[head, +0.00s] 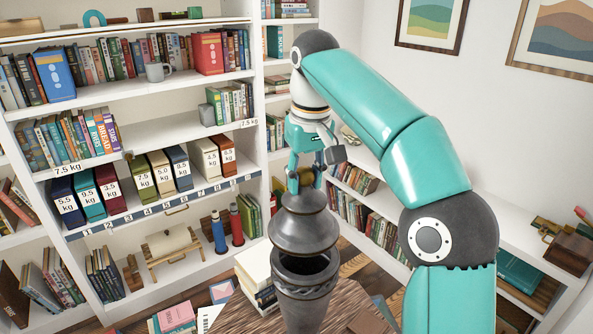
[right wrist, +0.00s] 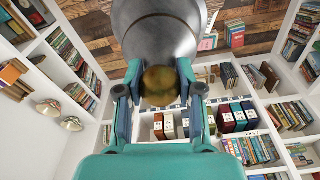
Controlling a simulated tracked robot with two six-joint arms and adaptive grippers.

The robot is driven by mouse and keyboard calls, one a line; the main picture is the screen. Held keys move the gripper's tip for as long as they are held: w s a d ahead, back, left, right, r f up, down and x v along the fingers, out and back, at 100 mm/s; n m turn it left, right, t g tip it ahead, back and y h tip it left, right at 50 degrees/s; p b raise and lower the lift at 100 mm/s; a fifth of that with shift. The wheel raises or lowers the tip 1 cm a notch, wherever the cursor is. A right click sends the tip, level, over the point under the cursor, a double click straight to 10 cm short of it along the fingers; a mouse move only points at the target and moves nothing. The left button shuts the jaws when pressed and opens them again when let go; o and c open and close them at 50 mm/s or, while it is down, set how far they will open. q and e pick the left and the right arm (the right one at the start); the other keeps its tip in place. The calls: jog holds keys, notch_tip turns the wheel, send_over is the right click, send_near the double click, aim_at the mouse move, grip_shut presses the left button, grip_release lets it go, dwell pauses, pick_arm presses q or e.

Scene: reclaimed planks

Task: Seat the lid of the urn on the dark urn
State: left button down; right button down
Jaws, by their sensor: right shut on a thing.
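The lid of the urn (head: 302,228) is a grey, flared cone with a brassy knob, roughly upright. My right gripper (head: 306,180) is shut on its knob, which shows between the fingers in the right wrist view (right wrist: 160,84). The dark urn (head: 304,305) stands below it with its mouth open, and dark hollow shows under the lid's near edge. The lid hides the far part of the urn's mouth. The lid looks to be held above the rim, but the exact gap is hard to tell. My left gripper is not in view.
Behind are white shelves with books, weight-labelled boxes (head: 160,172) and two bottles (head: 218,232). A low shelf with a wooden box (head: 568,252) runs along the right.

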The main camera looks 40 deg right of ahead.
aim_at(307, 202)
jog(key=shift+s+d+f, duration=0.15)
jog(key=shift+s+f, duration=0.05)
jog(key=shift+f, duration=0.55)
notch_tip(307, 202, down, 2)
jog(key=shift+f+b, duration=0.1)
jog(key=shift+b, duration=0.3)
jog(key=shift+f+b, duration=0.85)
jog(key=shift+f, duration=0.05)
jog(key=shift+s, duration=0.15)
jog(key=shift+p, duration=0.35)
jog(key=shift+f+b, duration=0.45)
jog(key=shift+f, duration=0.1)
jog(key=c, duration=1)
grip_release()
